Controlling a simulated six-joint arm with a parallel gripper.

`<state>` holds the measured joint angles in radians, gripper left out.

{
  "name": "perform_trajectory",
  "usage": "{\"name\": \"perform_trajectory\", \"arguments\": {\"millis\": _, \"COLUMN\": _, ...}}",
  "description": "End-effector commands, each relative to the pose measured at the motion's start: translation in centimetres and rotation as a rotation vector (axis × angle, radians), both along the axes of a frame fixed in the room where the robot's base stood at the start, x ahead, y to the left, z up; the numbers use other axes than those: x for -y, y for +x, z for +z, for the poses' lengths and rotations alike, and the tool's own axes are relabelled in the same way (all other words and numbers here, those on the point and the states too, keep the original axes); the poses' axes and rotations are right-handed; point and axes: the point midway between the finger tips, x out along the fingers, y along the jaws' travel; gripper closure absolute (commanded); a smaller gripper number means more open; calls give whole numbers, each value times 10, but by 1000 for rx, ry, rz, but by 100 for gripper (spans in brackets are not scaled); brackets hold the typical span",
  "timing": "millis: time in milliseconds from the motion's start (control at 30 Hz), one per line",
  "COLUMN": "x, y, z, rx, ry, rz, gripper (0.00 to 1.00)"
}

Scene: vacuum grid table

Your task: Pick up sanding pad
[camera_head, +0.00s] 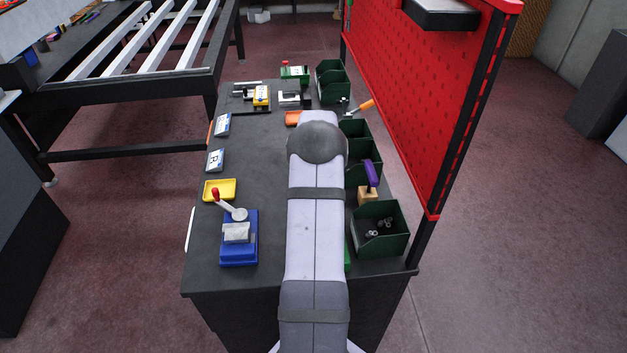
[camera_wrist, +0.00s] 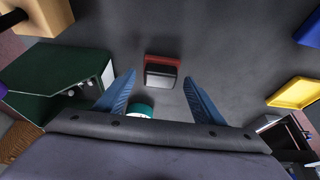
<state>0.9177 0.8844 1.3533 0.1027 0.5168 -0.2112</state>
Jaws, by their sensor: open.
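In the wrist view a small block with a red back edge, dark body and pale front (camera_wrist: 162,72) lies on the dark tabletop. It looks like the sanding pad, though I cannot be sure. My gripper (camera_wrist: 159,78) is open and empty, its two blue fingers spread. The block shows between the fingertips, with tabletop visible on both sides of it. I cannot tell the height of the fingers above it. In the head view my arm covers both the gripper and this block.
A teal round item (camera_wrist: 141,110) shows partly behind my gripper body. Green bins (camera_head: 380,230) line the right side, with a wooden block with a purple top (camera_head: 369,180) between them. A yellow tray (camera_head: 220,190) and blue fixture (camera_head: 238,251) stand left. A red pegboard (camera_head: 420,80) rises at right.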

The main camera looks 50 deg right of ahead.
Motion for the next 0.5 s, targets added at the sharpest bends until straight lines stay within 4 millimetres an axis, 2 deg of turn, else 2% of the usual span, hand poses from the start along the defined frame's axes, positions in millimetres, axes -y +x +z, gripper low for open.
{"name": "perform_trajectory", "arguments": {"millis": 333, "x": 1, "y": 1, "z": -4, "rx": 0, "ry": -1, "rz": 1, "gripper": 38}}
{"name": "perform_trajectory", "arguments": {"millis": 500, "x": 1, "y": 1, "z": -4, "rx": 0, "ry": 0, "rz": 1, "gripper": 78}}
